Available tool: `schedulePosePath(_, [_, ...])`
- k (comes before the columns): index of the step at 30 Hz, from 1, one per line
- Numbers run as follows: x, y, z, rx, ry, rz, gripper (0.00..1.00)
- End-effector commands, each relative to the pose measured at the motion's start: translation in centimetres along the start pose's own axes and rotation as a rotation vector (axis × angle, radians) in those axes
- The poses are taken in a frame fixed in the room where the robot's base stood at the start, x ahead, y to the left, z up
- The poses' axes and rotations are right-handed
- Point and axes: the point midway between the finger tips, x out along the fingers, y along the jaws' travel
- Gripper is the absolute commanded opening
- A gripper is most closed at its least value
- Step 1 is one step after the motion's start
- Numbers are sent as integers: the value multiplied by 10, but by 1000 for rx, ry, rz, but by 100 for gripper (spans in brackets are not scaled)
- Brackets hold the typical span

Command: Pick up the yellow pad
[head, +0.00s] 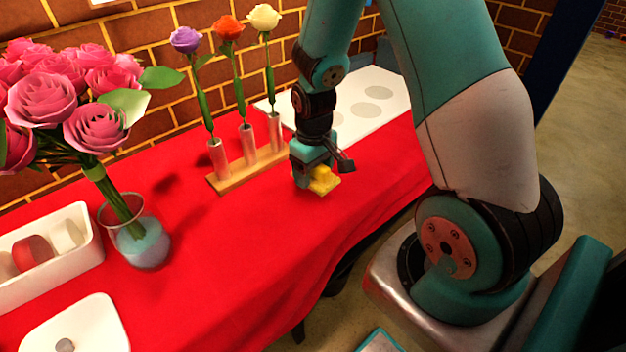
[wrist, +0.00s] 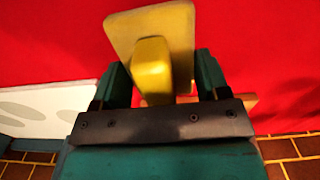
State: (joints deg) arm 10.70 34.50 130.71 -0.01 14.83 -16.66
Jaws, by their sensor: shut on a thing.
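The yellow pad (head: 324,182) is a flat yellow plate with a raised yellow block on it. My gripper (head: 318,172) is shut on its raised part, just above or at the red cloth; the head view does not clearly show a gap. In the wrist view the pad (wrist: 184,32) sits between the two fingers of my gripper (wrist: 158,78), and the plate reaches out past the fingertips. The pad looks slightly tilted there.
A wooden rack (head: 228,178) with purple, orange and cream flowers stands left of my gripper. A white board (head: 385,92) with grey circles lies behind. A glass vase (head: 143,243) of pink roses, a white bin (head: 85,252) and a white tray (head: 95,325) are at left. The front middle cloth is clear.

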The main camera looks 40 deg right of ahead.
Motion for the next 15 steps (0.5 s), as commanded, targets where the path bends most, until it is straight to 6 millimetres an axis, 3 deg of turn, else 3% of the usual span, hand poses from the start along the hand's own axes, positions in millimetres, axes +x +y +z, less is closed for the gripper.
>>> schedulePosePath(1, [-20,0,-2,0,9,3,44])
schedulePosePath(6, [-74,0,-1,0,9,3,44])
schedulePosePath(15, [-142,0,-1,0,5,2,44])
